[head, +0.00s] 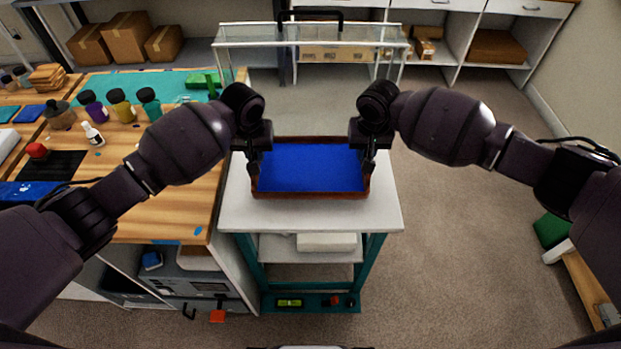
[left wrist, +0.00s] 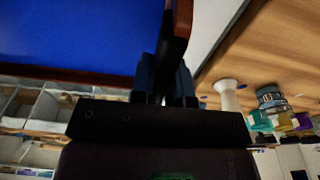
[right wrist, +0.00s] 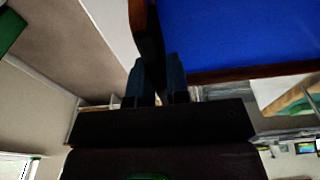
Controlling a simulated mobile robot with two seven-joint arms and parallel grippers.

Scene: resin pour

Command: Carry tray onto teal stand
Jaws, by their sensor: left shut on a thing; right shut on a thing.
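The tray (head: 312,194) has a brown rim and a bright blue inside. It is level over the white top of the teal stand (head: 312,216), in the middle of the head view. I cannot tell whether it touches the top. My left gripper (head: 253,168) is shut on the tray's left wall, and my right gripper (head: 369,168) is shut on its right wall. The rim between the fingers also shows in the left wrist view (left wrist: 180,22) and in the right wrist view (right wrist: 139,18). The stand's teal legs and lower shelves show below its top.
A wooden workbench (head: 190,190) with several bottles (head: 122,105) and a teal mat is close on the stand's left. A clear-walled case (head: 310,38) stands behind. The floor (head: 455,230) right of the stand is open.

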